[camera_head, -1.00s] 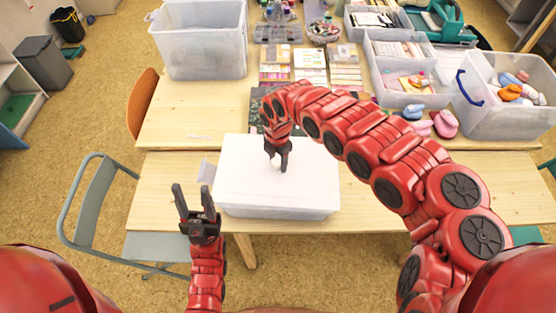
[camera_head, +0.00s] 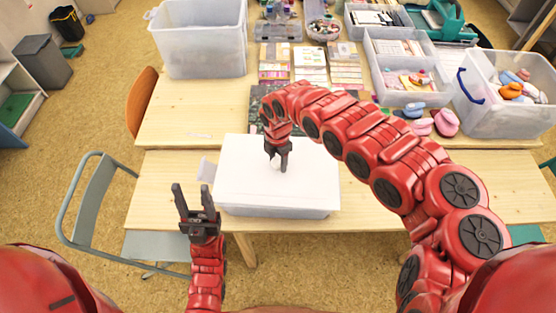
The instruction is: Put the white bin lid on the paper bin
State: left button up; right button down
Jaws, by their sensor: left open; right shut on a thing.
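The white bin lid (camera_head: 305,180) is a flat white rectangle over the paper bin (camera_head: 280,213), a translucent box near the table's front edge. The lid covers nearly all of the bin's top; the bin's front wall and a tab at its left end show. I cannot tell whether the lid rests fully on the rim or sits slightly above it. My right gripper (camera_head: 276,166) points down at the lid's middle and is shut on its small white knob, mostly hidden by the fingers. My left gripper (camera_head: 193,198) is open and empty, in front of the bin's left end.
A large translucent bin (camera_head: 200,45) stands at the back left of the tables. A crate (camera_head: 510,115) with coloured items stands at the right. Trays, cards and a dark mat lie behind the bin. A grey chair (camera_head: 95,215) is at the left. Bare table lies left of the bin.

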jog(key=shift+c, duration=1.1)
grip_release()
jog(key=shift+r, duration=0.1)
notch_tip(320, 180, up, 8)
jog(key=p, duration=0.6)
jog(key=shift+p, duration=0.3)
